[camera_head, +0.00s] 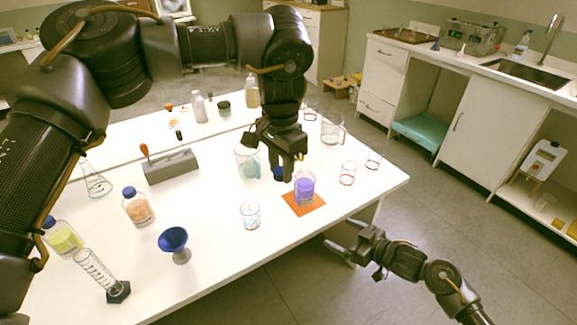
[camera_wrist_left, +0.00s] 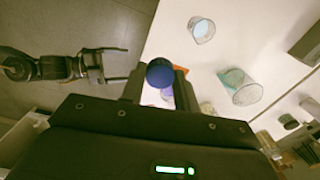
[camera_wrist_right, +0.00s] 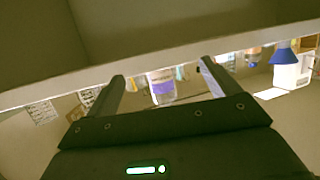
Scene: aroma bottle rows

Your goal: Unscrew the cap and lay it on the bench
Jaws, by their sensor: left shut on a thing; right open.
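The blue cap (camera_head: 278,174) is in the jaws of my left gripper (camera_head: 288,172), above the bench and a little left of the bottle top. In the left wrist view the cap (camera_wrist_left: 160,73) shows as a blue disc between the fingers. The bottle with purple contents (camera_head: 304,188) stands upright on an orange mat (camera_head: 303,209) near the bench's front right edge. The cap looks apart from its neck. My right gripper (camera_head: 336,231) is open and empty by the front edge of the white bench (camera_head: 225,284), low beside it.
A small beaker (camera_head: 250,215) stands left of the mat, with a blue funnel (camera_head: 173,240) farther left. Glasses (camera_head: 348,173) stand right of the bottle. Bare bench lies between the beaker and funnel.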

